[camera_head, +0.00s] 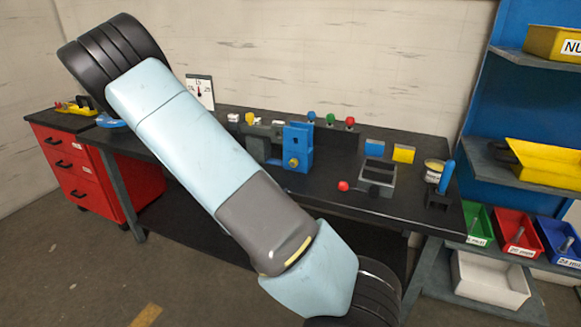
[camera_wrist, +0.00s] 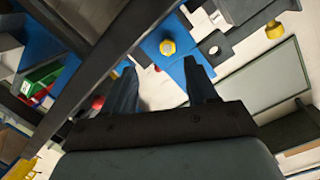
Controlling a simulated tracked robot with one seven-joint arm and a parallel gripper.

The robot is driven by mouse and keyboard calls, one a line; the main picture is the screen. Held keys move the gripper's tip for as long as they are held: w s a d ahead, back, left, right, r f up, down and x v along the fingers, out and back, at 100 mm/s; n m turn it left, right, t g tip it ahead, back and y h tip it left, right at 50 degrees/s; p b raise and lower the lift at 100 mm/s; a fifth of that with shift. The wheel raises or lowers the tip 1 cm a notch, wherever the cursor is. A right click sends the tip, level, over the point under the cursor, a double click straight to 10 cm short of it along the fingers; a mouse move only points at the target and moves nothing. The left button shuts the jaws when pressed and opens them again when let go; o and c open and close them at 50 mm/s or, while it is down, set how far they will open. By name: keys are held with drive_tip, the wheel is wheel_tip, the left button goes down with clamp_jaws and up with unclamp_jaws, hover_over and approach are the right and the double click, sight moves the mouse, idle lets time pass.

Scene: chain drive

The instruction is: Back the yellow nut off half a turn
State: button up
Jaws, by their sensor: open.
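The yellow nut (camera_head: 293,162) sits on the front of the blue block (camera_head: 299,137) on the dark bench. The gripper is not visible in the head view, where my arm crosses the picture.
A red knob (camera_head: 343,186) and a grey box-like fixture (camera_head: 377,175) stand right of the blue block. A second yellow piece (camera_wrist: 274,29) shows at the upper right of the wrist view. A dark bar crosses the wrist view's left side. The bench front (camera_head: 330,192) has some free room.

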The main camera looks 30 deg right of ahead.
sight(293, 163)
drive_tip(key=shift+t+h, duration=0.4)
drive_tip(key=shift+h, duration=0.4)
drive_tip(key=x, duration=0.9)
drive_tip(key=r+x, duration=0.1)
drive_tip(key=x, duration=0.3)
drive_tip(key=shift+d, duration=0.55)
